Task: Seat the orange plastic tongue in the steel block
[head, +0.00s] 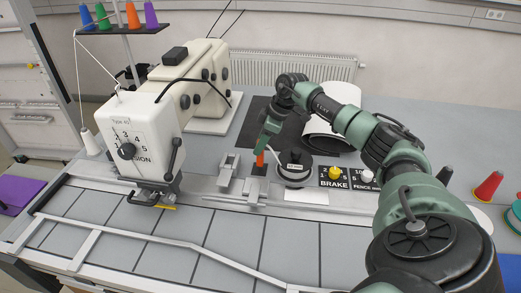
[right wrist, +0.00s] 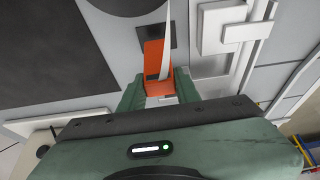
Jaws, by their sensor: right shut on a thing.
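The orange plastic tongue (head: 260,160) is upright between the fingertips of my right gripper (head: 266,144) in the head view. In the right wrist view, the tongue (right wrist: 153,60) runs out from between the green fingers, and my right gripper (right wrist: 158,98) is shut on it. Its far end is over or at a small dark square (right wrist: 168,30); I cannot tell whether it touches. A slotted grey steel block (head: 229,166) stands just left of the gripper in the head view, apart from the tongue. My left gripper is out of view.
A second grey metal piece (head: 253,192) is in front of the tongue. The sewing machine (head: 150,135) stands to the left. The gridded table front (head: 180,230) is mostly clear.

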